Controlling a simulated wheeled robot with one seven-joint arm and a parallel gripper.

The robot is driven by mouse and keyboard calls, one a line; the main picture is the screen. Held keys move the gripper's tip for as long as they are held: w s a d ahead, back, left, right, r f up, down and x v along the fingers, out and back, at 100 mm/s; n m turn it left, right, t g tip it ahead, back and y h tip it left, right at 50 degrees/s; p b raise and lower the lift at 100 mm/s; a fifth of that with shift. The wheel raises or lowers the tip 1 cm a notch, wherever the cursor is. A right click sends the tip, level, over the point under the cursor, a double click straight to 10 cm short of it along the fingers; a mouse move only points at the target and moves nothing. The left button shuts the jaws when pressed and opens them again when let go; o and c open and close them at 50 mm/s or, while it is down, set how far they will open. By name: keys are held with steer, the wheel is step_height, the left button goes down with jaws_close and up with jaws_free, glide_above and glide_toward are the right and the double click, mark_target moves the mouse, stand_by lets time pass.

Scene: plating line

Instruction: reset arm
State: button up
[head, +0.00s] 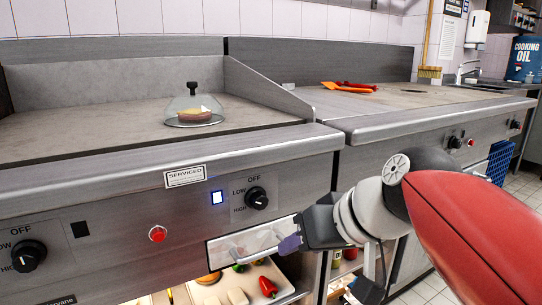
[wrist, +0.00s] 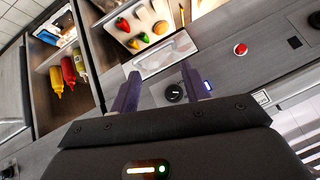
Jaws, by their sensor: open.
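My gripper (head: 290,243) is in front of the stove's front panel, low and right of the middle in the head view. In the wrist view my gripper (wrist: 160,72) shows two purple fingers spread apart with nothing between them. A dark control knob (wrist: 174,93) shows behind the gap between the fingers. My red and grey arm reaches in from the right in the head view.
A glass dome (head: 194,108) covers food on the griddle (head: 90,125). Red and orange utensils (head: 350,86) lie on the right-hand counter. Below the panel, a tray (head: 285,290) holds several foods. Sauce bottles (wrist: 68,70) stand in an open compartment.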

steer(key=s+d+f+m+h+p, duration=0.2)
steer(key=s+d+f+h, duration=0.3)
steer(key=s+d+f, duration=0.3)
step_height(320, 180, down, 4)
steer(key=shift+s+d+r+m+g+h, duration=0.15)
steer(key=shift+d+m+g+h, duration=0.2)
steer(key=shift+d+m, duration=0.5)
